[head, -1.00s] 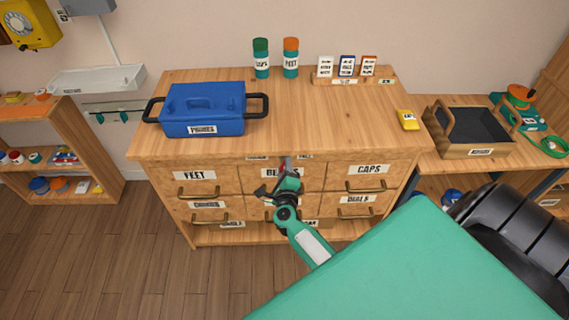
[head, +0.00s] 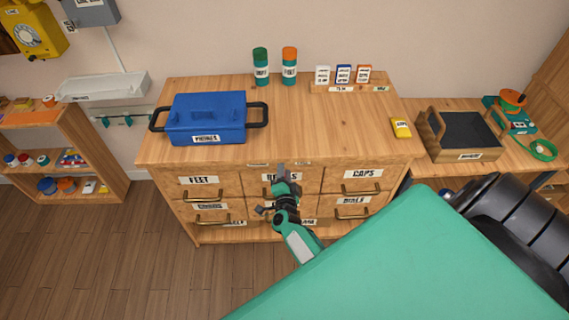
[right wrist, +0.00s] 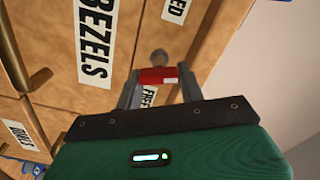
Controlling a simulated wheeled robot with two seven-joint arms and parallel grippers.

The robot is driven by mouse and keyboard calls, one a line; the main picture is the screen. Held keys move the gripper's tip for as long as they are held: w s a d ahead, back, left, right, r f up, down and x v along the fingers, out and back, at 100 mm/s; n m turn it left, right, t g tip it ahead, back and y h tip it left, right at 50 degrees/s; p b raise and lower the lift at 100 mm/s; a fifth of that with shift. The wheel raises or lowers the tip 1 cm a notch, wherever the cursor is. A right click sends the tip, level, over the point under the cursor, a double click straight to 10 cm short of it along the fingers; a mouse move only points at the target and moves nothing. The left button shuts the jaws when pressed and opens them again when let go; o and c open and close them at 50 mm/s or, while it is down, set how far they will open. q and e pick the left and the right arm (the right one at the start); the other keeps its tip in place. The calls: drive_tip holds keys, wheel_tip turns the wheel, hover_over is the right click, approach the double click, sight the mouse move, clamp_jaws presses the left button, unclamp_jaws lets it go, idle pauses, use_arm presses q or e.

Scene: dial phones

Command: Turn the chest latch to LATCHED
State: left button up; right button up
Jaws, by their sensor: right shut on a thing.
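The wooden chest of drawers (head: 340,150) stands ahead, with a small latch on the rail above its BEZELS drawer. In the right wrist view the latch (right wrist: 157,76) is a red piece with a white patch and a round grey-brown knob beyond it. My right gripper (head: 281,172) reaches the rail and hides the latch in the head view. In the right wrist view its fingers (right wrist: 158,88) are shut on the red latch. The FREE label (right wrist: 149,97) lies beside it, and a label ending in ED (right wrist: 175,8) is at the top. I cannot tell which label the latch points to. My left gripper is out of view.
A dark-lined tray (head: 466,153) is on the right-hand table. Drawer handles (head: 361,190) stick out near my gripper.

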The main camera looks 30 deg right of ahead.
drive_tip(key=shift+f+n, duration=0.1)
drive_tip(key=shift+n, duration=0.4)
drive_tip(key=shift+a, duration=0.1)
drive_tip(key=shift+a+n+p, duration=0.15)
drive_tip(key=shift+n+p, duration=0.55)
drive_tip(key=shift+n, duration=0.7)
drive_tip(key=shift+c, duration=0.2)
drive_tip(key=o, duration=0.7)
drive_tip(key=shift+w, duration=0.1)
